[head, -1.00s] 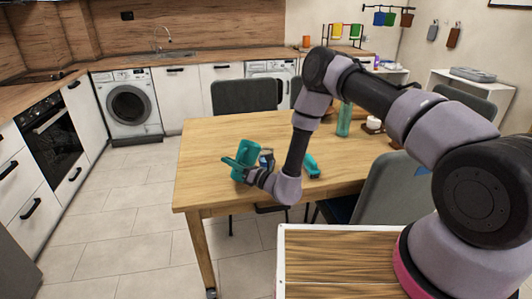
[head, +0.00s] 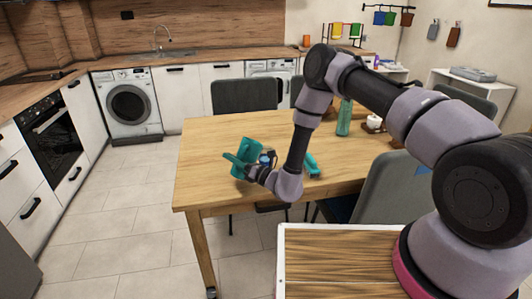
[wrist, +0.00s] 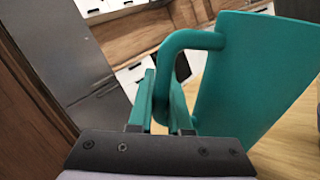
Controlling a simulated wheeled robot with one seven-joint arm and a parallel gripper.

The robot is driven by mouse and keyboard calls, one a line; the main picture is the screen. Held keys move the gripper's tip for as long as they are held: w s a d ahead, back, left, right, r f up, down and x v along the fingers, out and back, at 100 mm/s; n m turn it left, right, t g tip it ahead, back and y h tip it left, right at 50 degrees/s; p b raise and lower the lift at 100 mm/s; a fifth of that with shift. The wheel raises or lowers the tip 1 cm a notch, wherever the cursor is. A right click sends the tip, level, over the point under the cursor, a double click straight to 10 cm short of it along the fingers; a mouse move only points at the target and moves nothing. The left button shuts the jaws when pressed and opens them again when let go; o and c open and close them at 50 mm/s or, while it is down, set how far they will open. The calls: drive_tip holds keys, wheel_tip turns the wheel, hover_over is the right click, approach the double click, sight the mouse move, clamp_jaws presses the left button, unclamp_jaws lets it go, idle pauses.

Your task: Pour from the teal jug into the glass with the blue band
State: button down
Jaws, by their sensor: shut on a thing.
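The teal jug (head: 244,158) is held over the near left part of the wooden table and looks tilted. My gripper (head: 252,172) is shut on the jug's handle. In the wrist view the jug (wrist: 255,75) fills the right side, and its handle runs between my fingers (wrist: 162,100). The jug's inside does not show in the wrist view. A small dark and bluish thing (head: 267,157) shows just right of the jug; I cannot tell whether it is the glass with the blue band or a part of my wrist.
Another teal thing (head: 311,164) lies on the table (head: 215,190), partly behind my arm. A green bottle (head: 344,119) and a white cup (head: 374,121) stand farther right. Grey chairs (head: 244,95) surround the table. The table's left part is clear.

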drive_tip(key=shift+w+d+r+m+t+y+p, duration=0.2)
drive_tip(key=shift+r+m+p, duration=0.25)
drive_tip(key=shift+r, duration=0.15)
drive_tip(key=shift+w+d+r+m+t+y+p, duration=0.15)
drive_tip(key=shift+w+d+r+m+p, duration=0.05)
drive_tip(key=shift+r+m+p, duration=0.35)
drive_tip(key=shift+w+d+r+m+t+y+p, duration=0.2)
drive_tip(key=shift+r+m+p, duration=0.2)
drive_tip(key=shift+r, duration=0.25)
idle(1.5)
drive_tip(key=shift+w+d+r+m+p, duration=0.1)
drive_tip(key=shift+d+r+m+p, duration=0.1)
drive_tip(key=shift+m+p, duration=0.55)
idle(1.0)
drive_tip(key=shift+s+a+f+n+g+h+b, duration=0.45)
drive_tip(key=shift+s+a+f+n+b, duration=0.3)
drive_tip(key=shift+f+n, duration=0.95)
drive_tip(key=shift+s+a+f+n+g+h+b, duration=0.55)
drive_tip(key=shift+f+n+b, duration=0.35)
drive_tip(key=shift+f+n, duration=0.75)
drive_tip(key=shift+s+a+f+n+g+h+b, duration=0.35)
drive_tip(key=shift+s+a+f+n+b, duration=0.4)
drive_tip(key=shift+f+n, duration=0.95)
drive_tip(key=shift+w+d+r+n, duration=0.1)
drive_tip(key=shift+w+r+n, duration=0.05)
drive_tip(key=shift+r+n, duration=0.2)
